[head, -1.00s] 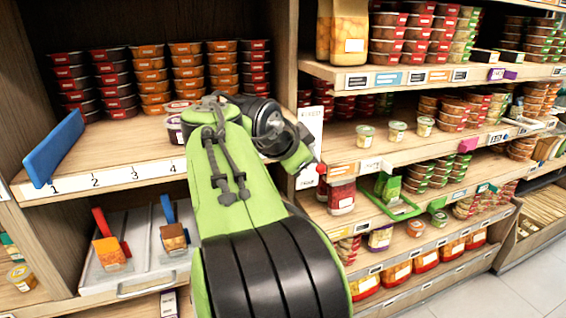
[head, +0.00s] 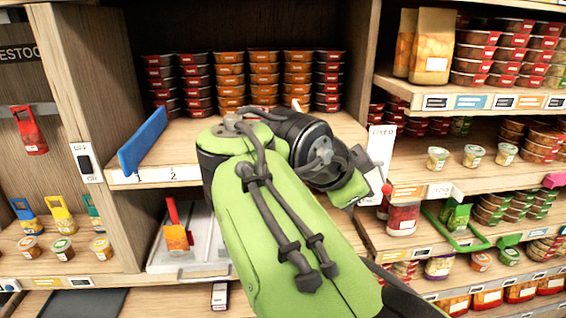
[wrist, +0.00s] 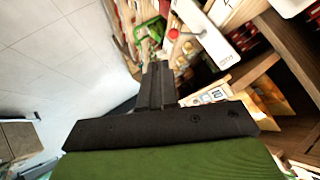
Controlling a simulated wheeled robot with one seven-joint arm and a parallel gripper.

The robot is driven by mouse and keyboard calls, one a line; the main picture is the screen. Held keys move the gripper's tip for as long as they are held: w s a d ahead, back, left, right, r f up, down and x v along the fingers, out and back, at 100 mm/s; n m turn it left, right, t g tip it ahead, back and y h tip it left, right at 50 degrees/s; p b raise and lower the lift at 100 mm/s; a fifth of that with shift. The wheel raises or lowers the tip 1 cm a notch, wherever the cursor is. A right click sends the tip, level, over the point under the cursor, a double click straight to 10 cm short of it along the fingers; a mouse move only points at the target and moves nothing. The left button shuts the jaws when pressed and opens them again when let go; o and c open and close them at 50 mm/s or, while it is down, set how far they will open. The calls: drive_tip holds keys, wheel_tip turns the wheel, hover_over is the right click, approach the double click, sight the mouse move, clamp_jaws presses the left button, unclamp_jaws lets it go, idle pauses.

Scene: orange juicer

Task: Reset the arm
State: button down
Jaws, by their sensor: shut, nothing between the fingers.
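My green and black arm rises through the middle of the head view, in front of the shelves. Its wrist end is bent over to the right, and the fingers cannot be made out there. In the wrist view my gripper (wrist: 156,80) shows as two dark fingers pressed together, shut and empty. Beyond the fingertips are blurred shelf goods and the pale floor. No product touches the gripper in that view.
A shelf bay with stacked red and orange tubs (head: 264,75) stands behind my arm, with a blue divider (head: 143,140) at left. Stocked shelves (head: 480,180) crowd the right. Pale floor (wrist: 60,50) is open.

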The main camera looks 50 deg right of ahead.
drive_tip(key=shift+w, duration=0.1)
drive_tip(key=w+a+f+n+t+y+p, duration=0.2)
drive_tip(key=w+a+n+t+y+p, duration=0.1)
drive_tip(key=a+n, duration=0.55)
drive_tip(key=w+a+f+n+t+y+p, duration=0.2)
drive_tip(key=w+a+f+n+t+y, duration=0.15)
drive_tip(key=a+n, duration=0.5)
drive_tip(key=s+a+f+n+y, duration=0.2)
drive_tip(key=a+n, duration=0.2)
drive_tip(key=a, duration=0.1)
drive_tip(key=s+a+f+n+y+p, duration=0.1)
drive_tip(key=s+a+f+n, duration=0.1)
drive_tip(key=a+n, duration=0.2)
drive_tip(key=shift+a+f+n+y+p, duration=0.3)
drive_tip(key=shift+a+f+y, duration=0.05)
drive_tip(key=shift+a, duration=0.6)
